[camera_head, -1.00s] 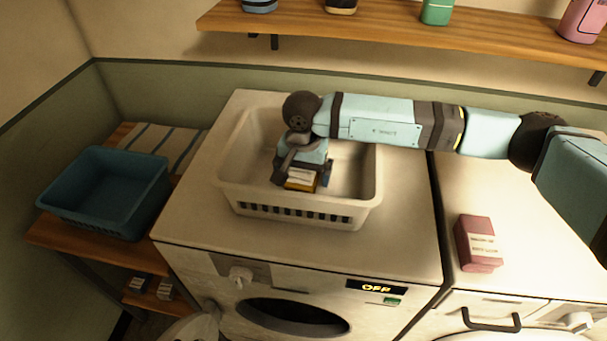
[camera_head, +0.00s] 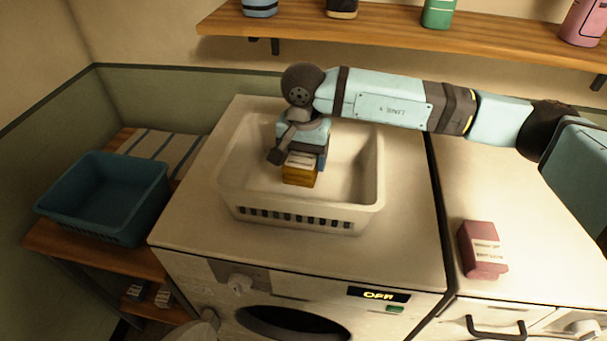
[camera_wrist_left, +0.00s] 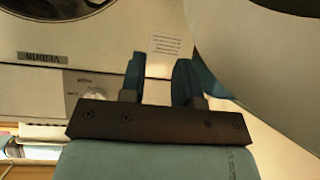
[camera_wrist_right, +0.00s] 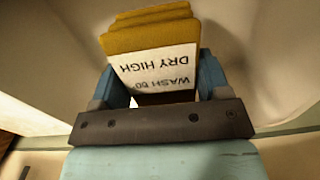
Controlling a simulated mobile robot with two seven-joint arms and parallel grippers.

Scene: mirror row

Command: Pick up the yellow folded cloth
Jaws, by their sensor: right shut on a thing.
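The yellow folded cloth (camera_head: 299,178) with a white label is held by my right gripper (camera_head: 304,156) over the inside of the white laundry basket (camera_head: 300,217). In the right wrist view the cloth (camera_wrist_right: 150,40) sits between the two blue fingers of my right gripper (camera_wrist_right: 160,80). Its label reads "WASH 60" and "DRY HIGH", upside down. The cloth appears raised off the basket floor, though the exact gap is hard to tell. My left gripper (camera_wrist_left: 160,75) shows only in the left wrist view, with its fingers apart and nothing between them.
The basket stands on a washing machine (camera_head: 250,258) whose display reads OFF. A blue basket (camera_head: 105,200) stands on a wooden bench at left. A wooden shelf (camera_head: 390,35) with bottles runs above.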

